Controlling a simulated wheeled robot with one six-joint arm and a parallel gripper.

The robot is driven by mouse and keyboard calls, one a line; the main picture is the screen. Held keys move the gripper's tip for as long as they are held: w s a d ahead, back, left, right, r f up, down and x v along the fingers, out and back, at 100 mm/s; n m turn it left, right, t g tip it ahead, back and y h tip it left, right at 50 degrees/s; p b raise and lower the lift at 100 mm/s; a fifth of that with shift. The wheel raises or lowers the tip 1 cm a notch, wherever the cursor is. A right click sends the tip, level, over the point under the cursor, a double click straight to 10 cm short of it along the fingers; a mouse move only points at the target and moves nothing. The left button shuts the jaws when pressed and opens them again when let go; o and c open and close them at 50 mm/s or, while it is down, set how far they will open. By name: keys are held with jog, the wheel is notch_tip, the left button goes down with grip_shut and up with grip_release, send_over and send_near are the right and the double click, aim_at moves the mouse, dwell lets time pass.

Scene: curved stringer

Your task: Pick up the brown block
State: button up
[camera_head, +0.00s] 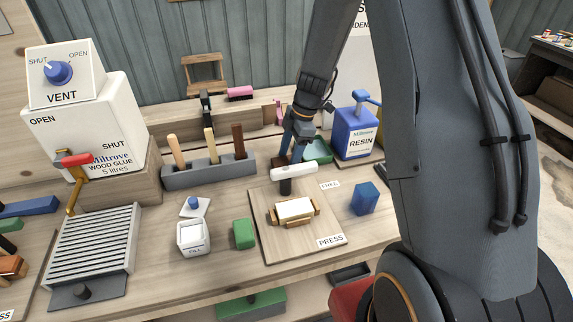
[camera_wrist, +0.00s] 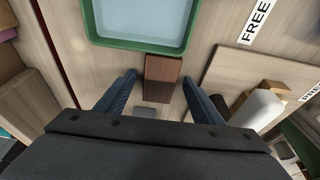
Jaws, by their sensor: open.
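The brown block (camera_wrist: 162,78) stands on the wooden bench in the wrist view, between the two fingers of my gripper (camera_wrist: 158,86). The fingers are apart, one on each side of the block, with a visible gap on both sides. The block's near end reaches back towards my gripper's palm. In the head view my gripper (camera_head: 290,149) points down at the bench behind the press. There the block is mostly hidden, with only a small brown patch by the fingers.
A green-rimmed tray (camera_wrist: 89,22) lies just beyond the block. The press board (camera_head: 262,235) with its white-topped handle (camera_head: 294,172) is close by. A blue block (camera_head: 365,198), a grey tool rack (camera_head: 212,173) and the resin container (camera_head: 354,135) stand around it.

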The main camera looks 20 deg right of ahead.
jog(key=shift+f, duration=0.1)
dwell(0.3)
jog(key=c, duration=1.2)
jog(key=shift+o, duration=0.2)
jog(key=shift+r, duration=0.25)
